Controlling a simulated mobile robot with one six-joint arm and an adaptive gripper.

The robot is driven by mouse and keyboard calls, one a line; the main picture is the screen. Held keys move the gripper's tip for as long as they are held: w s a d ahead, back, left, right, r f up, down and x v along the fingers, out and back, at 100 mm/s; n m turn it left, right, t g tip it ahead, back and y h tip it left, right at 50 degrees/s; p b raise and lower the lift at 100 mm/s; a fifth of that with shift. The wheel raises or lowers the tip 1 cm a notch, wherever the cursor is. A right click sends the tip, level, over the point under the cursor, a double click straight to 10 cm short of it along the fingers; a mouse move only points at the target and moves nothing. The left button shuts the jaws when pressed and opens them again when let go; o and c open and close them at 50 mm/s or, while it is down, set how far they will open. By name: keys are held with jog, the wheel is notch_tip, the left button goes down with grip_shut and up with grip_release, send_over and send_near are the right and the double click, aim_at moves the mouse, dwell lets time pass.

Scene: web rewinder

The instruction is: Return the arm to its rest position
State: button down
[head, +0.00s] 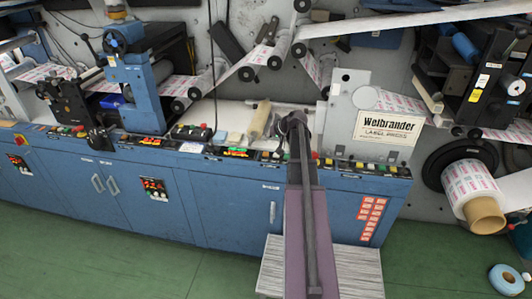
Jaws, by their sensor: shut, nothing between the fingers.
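My arm (308,230) rises from the bottom of the head view, right of the middle. A purple link and a thin dark grey link run nearly parallel up to a dark joint (294,122) in front of the press console. I cannot make out my gripper or its fingers in this view. I see no object carried on the visible part of my arm.
A blue label press cabinet (225,205) with buttons along its top edge stands behind my arm. Green floor is free at the lower left.

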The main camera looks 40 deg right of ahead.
dwell(0.4)
jog(key=s+a+f+n+g, duration=0.1)
jog(key=a+n+g, duration=0.1)
jog(key=a, duration=1)
jog(key=s+a+f+n+g, duration=0.1)
jog(key=s+a+f+g, duration=0.1)
jog(key=a, duration=1)
jog(key=s+a+n+g+h+p, duration=0.1)
jog(key=s+a+g, duration=0.1)
jog(key=s+a, duration=0.4)
jog(key=s+a+n+g+h+p, duration=0.1)
jog(key=s+a+g, duration=0.1)
jog(key=s+a, duration=0.5)
jog(key=a, duration=0.6)
jog(key=shift+s+f+n+g+h, duration=0.2)
jog(key=shift+f+n+g+h, duration=0.1)
jog(key=shift+n+g, duration=0.1)
